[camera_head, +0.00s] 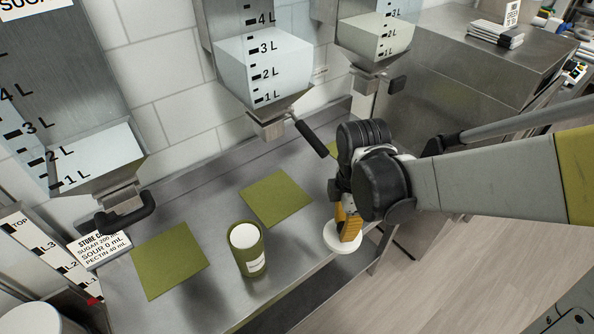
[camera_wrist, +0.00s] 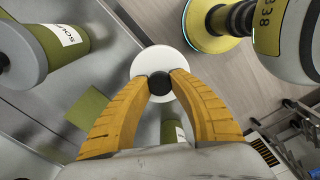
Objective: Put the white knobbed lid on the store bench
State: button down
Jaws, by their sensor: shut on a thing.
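The white lid (camera_head: 341,240) is a round disc held at my gripper, near the front edge of the steel bench (camera_head: 217,215) in the head view. In the wrist view the lid (camera_wrist: 157,62) shows a black knob (camera_wrist: 159,83) between the two yellow fingers. My gripper (camera_wrist: 159,88) is shut on that knob; it also shows in the head view (camera_head: 347,224). The gap between lid and bench cannot be told. A green canister (camera_head: 250,255) with a white top and a label stands on the bench left of my gripper.
Green mats (camera_head: 169,264) (camera_head: 276,198) lie on the bench. Hoppers with litre marks (camera_head: 262,66) hang above its back; a black handle (camera_head: 311,138) juts out near my arm. A store card (camera_head: 98,248) stands at the left.

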jog(key=w+a+f+b, duration=0.1)
jog(key=w+a+f, duration=0.3)
jog(key=w, duration=0.1)
jog(key=w+a+f+b, duration=0.1)
jog(key=w+a+f, duration=0.1)
jog(key=shift+w+a+b, duration=0.15)
jog(key=shift+a+b, duration=0.2)
jog(key=shift+a, duration=0.05)
jog(key=shift+f+b, duration=0.85)
jog(key=shift+f, duration=1.15)
jog(key=shift+f, duration=0.1)
jog(key=c, duration=1.2)
grip_release()
